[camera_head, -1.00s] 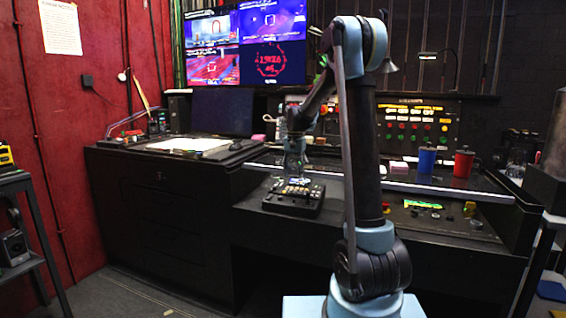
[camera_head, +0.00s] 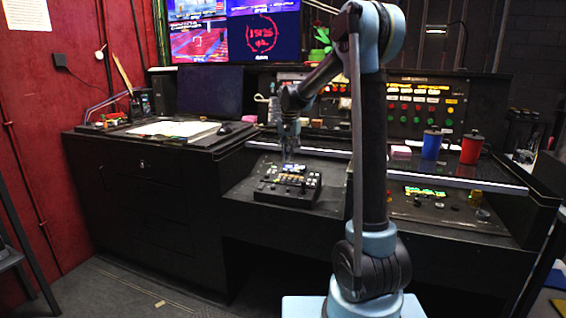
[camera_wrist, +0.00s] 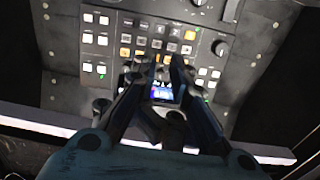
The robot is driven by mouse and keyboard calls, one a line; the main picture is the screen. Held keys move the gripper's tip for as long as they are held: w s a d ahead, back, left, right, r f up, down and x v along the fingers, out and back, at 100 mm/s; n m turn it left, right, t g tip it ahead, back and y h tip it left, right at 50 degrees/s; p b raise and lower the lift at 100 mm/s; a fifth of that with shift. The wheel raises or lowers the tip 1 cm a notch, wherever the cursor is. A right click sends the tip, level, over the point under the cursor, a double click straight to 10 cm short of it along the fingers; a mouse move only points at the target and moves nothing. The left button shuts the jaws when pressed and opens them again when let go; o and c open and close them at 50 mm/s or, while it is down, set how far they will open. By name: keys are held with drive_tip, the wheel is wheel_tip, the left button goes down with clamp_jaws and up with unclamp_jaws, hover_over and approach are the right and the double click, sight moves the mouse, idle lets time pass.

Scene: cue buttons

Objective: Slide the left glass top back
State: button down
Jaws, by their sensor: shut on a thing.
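No clear pane of the left glass top can be made out. A pale straight strip (camera_head: 430,178) crosses the console behind the control box and shows in the wrist view (camera_wrist: 40,122), partly hidden by my gripper. My gripper (camera_head: 289,157) points down over the back of the black control box (camera_head: 288,190). In the wrist view my gripper (camera_wrist: 162,60) has its fingers close together over the box's buttons and small lit screen (camera_wrist: 162,92). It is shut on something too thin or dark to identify. I cannot tell whether the fingertips touch the box.
A blue cup (camera_head: 431,146) and a red cup (camera_head: 471,148) stand at the right behind the strip. An upright button panel (camera_head: 420,105) and monitors (camera_head: 262,35) are at the back. Papers (camera_head: 175,129) lie on the left cabinet (camera_head: 140,195).

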drive_tip(key=shift+w+d, duration=0.5)
drive_tip(key=shift+w, duration=0.9)
drive_tip(key=shift+w+d, duration=0.45)
drive_tip(key=shift+w, duration=0.9)
drive_tip(key=shift+w+d, duration=0.5)
drive_tip(key=shift+w, duration=0.9)
drive_tip(key=shift+s+a, duration=0.25)
drive_tip(key=shift+s, duration=0.35)
drive_tip(key=shift+s+a, duration=0.2)
drive_tip(key=shift+s, duration=0.4)
wheel_tip(320, 180, up, 9)
